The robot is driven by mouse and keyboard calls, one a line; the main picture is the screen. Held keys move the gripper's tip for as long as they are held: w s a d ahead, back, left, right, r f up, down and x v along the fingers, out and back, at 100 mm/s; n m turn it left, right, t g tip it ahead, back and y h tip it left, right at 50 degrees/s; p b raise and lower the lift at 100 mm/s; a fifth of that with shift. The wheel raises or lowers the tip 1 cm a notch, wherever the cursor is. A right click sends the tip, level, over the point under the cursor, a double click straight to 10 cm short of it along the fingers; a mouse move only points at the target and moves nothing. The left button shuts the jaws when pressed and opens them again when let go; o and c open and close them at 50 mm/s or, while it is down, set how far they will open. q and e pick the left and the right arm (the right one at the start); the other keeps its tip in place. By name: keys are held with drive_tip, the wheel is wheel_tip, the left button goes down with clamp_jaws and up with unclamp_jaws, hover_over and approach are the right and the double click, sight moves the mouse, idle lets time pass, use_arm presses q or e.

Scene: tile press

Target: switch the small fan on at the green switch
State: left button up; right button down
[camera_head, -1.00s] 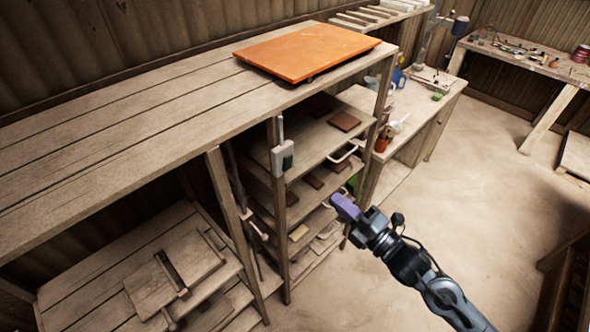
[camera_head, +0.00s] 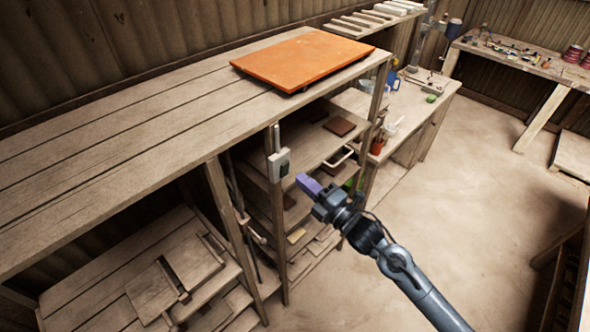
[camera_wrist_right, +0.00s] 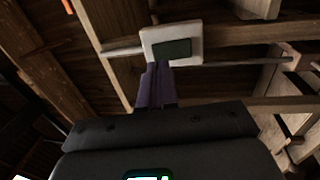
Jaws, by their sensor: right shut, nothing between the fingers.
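The switch is a white box (camera_head: 274,173) with a dark green rocker (camera_head: 285,168), fixed to the front of a wooden shelf post. In the right wrist view the white box (camera_wrist_right: 151,40) and green rocker (camera_wrist_right: 178,47) lie just beyond my fingertips. My right gripper (camera_head: 300,178) has purple fingers, shut and empty, just right of the switch in the head view. In the right wrist view its fingertips (camera_wrist_right: 157,68) overlap the lower left of the box; I cannot tell whether they touch it. I cannot make out a small fan. My left gripper is out of view.
A long wooden bench (camera_head: 130,130) runs along the wall, with an orange board (camera_head: 305,60) on top. Shelves with tiles (camera_head: 339,126) are below it. The post (camera_head: 277,220) carries the switch. The floor (camera_head: 460,180) on the right is clear.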

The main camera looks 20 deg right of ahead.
sight(286, 166)
drive_tip(key=shift+p+x, duration=0.5)
drive_tip(key=shift+x, duration=1.45)
drive_tip(key=shift+w+r+p, duration=0.1)
drive_tip(key=shift+r+p, duration=0.2)
drive_tip(key=shift+p, duration=0.3)
drive_tip(key=shift+a+f+g, duration=0.1)
drive_tip(key=shift+f+g, duration=0.1)
drive_tip(key=shift+g, duration=0.1)
